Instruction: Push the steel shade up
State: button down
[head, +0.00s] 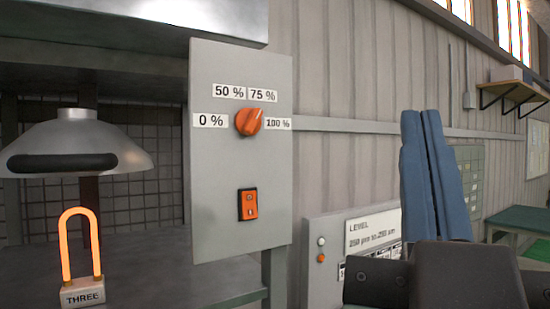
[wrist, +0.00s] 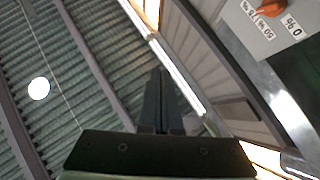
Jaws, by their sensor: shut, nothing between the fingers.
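The steel shade (head: 112,143) is a wide grey dome at the left of the head view. It has a dark bar-shaped handle (head: 62,163) along its front. My gripper (head: 421,114) is at the right of the head view, well to the right of the shade and pointing up. Its two blue-grey fingers are shut and empty. The fingers (wrist: 162,72) also show in the wrist view, pointing toward the roof.
A grey control panel (head: 222,155) with an orange knob (head: 249,121) and an orange switch (head: 248,204) stands between the shade and my gripper. A box labelled LEVEL (head: 345,230) is on the wall below. A shelf (head: 513,86) hangs at the far right.

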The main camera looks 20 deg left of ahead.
aim_at(74, 143)
jog(key=k+j, duration=0.15)
jog(key=j, duration=0.15)
jog(key=k+j, duration=0.15)
jog(key=j, duration=0.15)
jog(key=k+j, duration=0.15)
jog(key=j, duration=0.2)
jog(key=k+j, duration=0.2)
jog(key=i, duration=0.5)
